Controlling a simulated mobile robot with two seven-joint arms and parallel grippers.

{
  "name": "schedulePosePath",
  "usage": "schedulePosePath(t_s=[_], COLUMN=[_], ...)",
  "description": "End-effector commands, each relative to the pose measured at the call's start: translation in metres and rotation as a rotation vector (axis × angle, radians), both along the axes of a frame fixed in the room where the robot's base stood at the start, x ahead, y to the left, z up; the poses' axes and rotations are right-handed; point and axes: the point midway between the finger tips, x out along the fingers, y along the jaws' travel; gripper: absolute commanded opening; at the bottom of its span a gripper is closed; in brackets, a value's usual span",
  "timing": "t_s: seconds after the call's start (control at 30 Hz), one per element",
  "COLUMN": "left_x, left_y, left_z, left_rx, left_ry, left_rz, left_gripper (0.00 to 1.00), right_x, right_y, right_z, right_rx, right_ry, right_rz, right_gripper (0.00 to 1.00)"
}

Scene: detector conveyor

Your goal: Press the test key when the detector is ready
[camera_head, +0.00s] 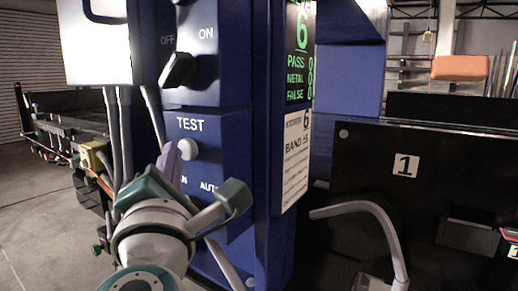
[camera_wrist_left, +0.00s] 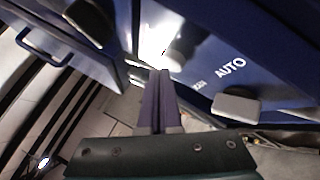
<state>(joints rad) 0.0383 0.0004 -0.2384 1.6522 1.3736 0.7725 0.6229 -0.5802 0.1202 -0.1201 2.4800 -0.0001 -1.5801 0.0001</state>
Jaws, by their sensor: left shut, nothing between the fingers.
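The blue detector cabinet (camera_head: 215,115) stands in the middle of the head view. Its round white test key (camera_head: 187,150) sits below the word TEST and stands out from the panel. My left gripper (camera_head: 172,147) is shut and empty, its purple fingers just left of the key in the head view. In the left wrist view the shut fingers (camera_wrist_left: 160,73) point at the panel, and a pale round knob, apparently the key (camera_wrist_left: 181,52), is close beyond the tips. I cannot tell if they touch. The green display (camera_head: 298,60) reads 6, PASS, METAL, FALSE, with smaller text cut off.
A black OFF/ON switch (camera_head: 178,70) is above the key. A grey AUTO selector knob (camera_wrist_left: 237,103) is below it. A notice card (camera_head: 296,158) is on the cabinet's side. A black housing marked 1 (camera_head: 365,150) stands at right, with a curved grey tube (camera_head: 375,212) before it.

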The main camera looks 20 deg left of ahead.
Motion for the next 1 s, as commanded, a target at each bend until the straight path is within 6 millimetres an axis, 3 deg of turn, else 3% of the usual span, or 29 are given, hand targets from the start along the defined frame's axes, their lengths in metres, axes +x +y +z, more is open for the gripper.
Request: schedulePosePath(t_s=[1.0], left_x=[0.0080], left_y=[-0.0018], left_z=[-0.0001], left_rx=[0.000], left_ry=[0.000], left_rz=[0.000], left_gripper=[0.00], right_x=[0.0000], right_y=[0.0000], right_z=[-0.0034], right_rx=[0.000], right_ry=[0.000], right_rz=[0.000], right_gripper=[0.00])
